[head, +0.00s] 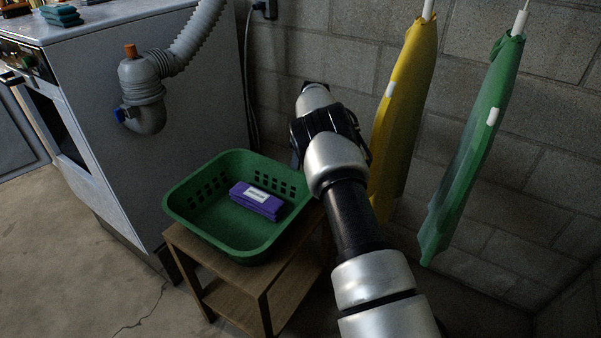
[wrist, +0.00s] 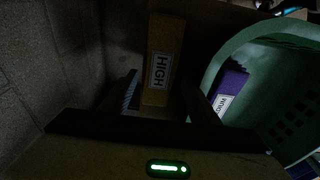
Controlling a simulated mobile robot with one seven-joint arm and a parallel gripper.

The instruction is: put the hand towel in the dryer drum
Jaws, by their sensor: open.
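A folded purple cloth (head: 256,200) with a white label, which looks like the hand towel, lies in a green basket (head: 180,207). In the wrist view the purple cloth (wrist: 232,84) and the basket (wrist: 215,60) are to the right of my gripper. My gripper (wrist: 163,98) is open; its fingers point toward a yellowish-brown object (wrist: 166,35) with a label reading "HIGH". I cannot tell whether they touch it. In the head view my arm reaches past the basket's right side, and the fingertips are hidden. A white machine (head: 150,170) stands at the left; no drum opening shows.
The basket sits on a small wooden stand (head: 262,303) with a lower shelf. A yellow hanging item (head: 410,90) and a green one (head: 475,150) hang by the block wall at right. A grey hose (head: 195,40) runs beside the machine. Floor at left is clear.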

